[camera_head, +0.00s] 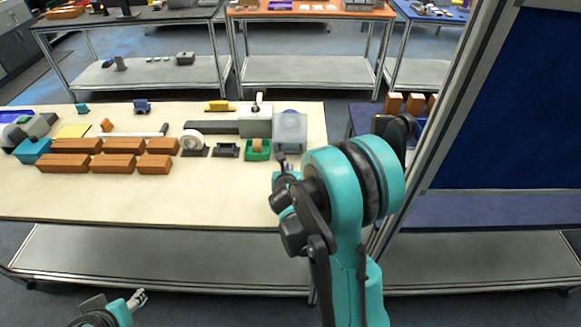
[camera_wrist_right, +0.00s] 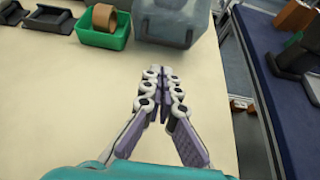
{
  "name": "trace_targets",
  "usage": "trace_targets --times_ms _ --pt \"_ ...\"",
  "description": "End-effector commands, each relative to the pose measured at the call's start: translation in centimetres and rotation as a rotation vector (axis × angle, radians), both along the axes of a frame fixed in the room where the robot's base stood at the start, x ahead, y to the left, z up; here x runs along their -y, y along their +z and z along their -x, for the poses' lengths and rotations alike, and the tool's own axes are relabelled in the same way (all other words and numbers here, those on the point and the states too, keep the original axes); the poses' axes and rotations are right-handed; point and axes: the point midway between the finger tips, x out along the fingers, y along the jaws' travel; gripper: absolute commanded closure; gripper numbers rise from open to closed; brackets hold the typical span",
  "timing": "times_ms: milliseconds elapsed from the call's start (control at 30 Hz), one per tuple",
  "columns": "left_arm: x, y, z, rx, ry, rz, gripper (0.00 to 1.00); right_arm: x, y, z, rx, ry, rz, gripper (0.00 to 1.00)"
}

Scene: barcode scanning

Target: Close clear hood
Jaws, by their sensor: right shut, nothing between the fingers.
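The clear hood (camera_head: 290,128) is a translucent grey box shape at the right end of the cream table. Its near lower part also shows at the top of the right wrist view (camera_wrist_right: 168,22). I cannot tell whether the hood is fully down. My right gripper (camera_wrist_right: 161,72) is shut and empty, just in front of the hood and apart from it. In the head view my right arm partly hides this gripper (camera_head: 282,160). My left gripper (camera_head: 139,299) is at the lower left, in front of the table and far from the hood; its opening is unclear.
A green bin (camera_head: 257,150) with a brown tape roll stands left of the hood. A grey box device (camera_head: 256,123) sits behind it. Several brown boxes (camera_head: 104,146) lie on the left. The table's right edge is close to the hood; its front area (camera_head: 150,205) is clear.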

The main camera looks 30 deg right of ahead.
Motion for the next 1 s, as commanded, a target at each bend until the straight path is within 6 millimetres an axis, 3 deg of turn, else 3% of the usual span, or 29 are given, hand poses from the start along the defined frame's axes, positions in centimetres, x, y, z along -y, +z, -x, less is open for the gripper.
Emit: trace_targets --times_ms 500,1000 --pt "0.0 -2.2 0.0 0.000 0.000 0.000 0.49 3.8 -4.0 -6.2 0.001 -0.003 -0.006 1.00" --pt "0.0 -2.3 0.0 0.000 0.000 0.000 0.49 4.1 -4.2 -6.9 0.001 -0.001 -0.005 1.00"
